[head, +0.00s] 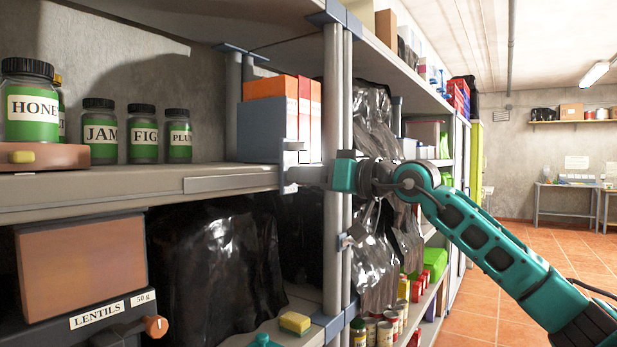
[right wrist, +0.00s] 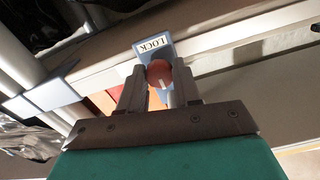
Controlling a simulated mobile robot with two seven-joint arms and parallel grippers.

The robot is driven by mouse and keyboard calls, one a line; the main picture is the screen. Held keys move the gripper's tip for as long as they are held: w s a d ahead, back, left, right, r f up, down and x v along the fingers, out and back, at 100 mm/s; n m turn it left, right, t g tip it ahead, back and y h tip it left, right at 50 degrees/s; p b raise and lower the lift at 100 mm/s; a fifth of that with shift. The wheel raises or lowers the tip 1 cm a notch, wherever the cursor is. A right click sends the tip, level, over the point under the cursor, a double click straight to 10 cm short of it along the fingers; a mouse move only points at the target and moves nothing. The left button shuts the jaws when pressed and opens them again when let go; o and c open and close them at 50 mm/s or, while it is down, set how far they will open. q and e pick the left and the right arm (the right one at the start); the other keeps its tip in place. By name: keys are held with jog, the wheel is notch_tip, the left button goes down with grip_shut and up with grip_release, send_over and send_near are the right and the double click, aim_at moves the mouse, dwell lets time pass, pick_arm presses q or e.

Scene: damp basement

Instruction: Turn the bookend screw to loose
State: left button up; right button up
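The bookend screw (right wrist: 160,73) is a round red-orange knob with a white line pointing down in the right wrist view. A blue-edged plate reading LOCK (right wrist: 154,47) is just above it. My right gripper (right wrist: 160,75) has one finger on each side of the knob, which fills the gap between them. In the head view my right gripper (head: 294,176) is at the front edge of the upper shelf, by the grey metal bookend (head: 293,153). It hides the screw there. My left gripper is not in view.
Boxes (head: 278,107) stand right behind the bookend, and a shelf post (head: 332,110) is close to its right. Labelled jars (head: 100,133) stand to the left. Open floor lies to the right.

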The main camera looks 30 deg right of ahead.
jog(key=o, duration=0.4)
jog(key=shift+s, duration=0.1)
pick_arm(q)
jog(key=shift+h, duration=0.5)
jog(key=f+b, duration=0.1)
jog(key=b, duration=0.1)
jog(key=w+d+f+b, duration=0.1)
jog(key=b, duration=0.1)
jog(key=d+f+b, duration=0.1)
jog(key=b, duration=0.2)
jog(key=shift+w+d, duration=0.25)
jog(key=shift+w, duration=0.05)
pick_arm(e)
jog(key=v, duration=1.2)
jog(key=shift+s+d, duration=0.25)
jog(key=shift+s, duration=0.1)
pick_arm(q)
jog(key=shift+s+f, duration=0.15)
